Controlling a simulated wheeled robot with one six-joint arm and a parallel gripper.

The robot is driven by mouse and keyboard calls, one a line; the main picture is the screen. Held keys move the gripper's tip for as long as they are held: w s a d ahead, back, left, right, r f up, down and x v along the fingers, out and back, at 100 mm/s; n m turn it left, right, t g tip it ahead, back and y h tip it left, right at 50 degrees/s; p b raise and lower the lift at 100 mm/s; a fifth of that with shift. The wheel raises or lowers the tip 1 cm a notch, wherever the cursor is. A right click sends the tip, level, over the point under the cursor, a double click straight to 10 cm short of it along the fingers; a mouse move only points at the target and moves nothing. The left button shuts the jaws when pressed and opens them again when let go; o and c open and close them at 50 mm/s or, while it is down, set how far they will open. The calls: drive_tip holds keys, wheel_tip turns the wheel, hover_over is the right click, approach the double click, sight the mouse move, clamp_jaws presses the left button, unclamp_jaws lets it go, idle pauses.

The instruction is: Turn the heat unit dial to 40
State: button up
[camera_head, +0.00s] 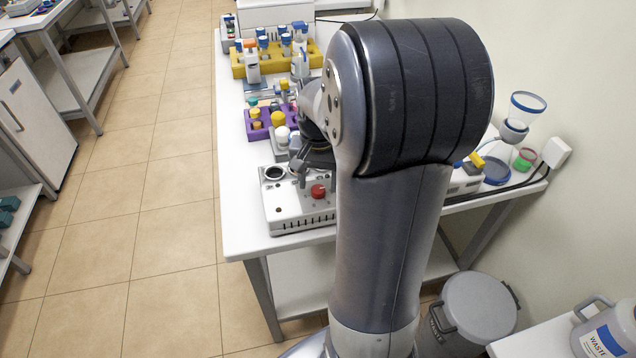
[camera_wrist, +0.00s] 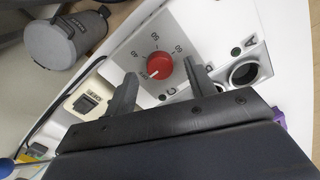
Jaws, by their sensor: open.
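The heat unit (camera_head: 290,218) is a white box near the front edge of the table, with round openings on top. Its red dial (camera_head: 318,190) is also in the wrist view (camera_wrist: 161,66), on a grey scale plate marked 40, 50 and 60. A small white mark shows on the dial's lower left side, away from the 40; its exact setting is hard to read. My gripper (camera_wrist: 159,68) is open, with one finger on each side of the dial. I see no clear contact. In the head view my arm partly hides the gripper.
Purple (camera_head: 258,125) and yellow (camera_head: 240,68) racks with capped bottles stand behind the heat unit. A device with a funnel (camera_head: 527,104) is at the right by the wall. A grey lidded bin (camera_head: 478,308) stands on the floor. The floor at left is clear.

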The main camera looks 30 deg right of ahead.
drive_tip(key=shift+f, duration=0.75)
drive_tip(key=shift+c, duration=0.4)
drive_tip(key=c, duration=0.9)
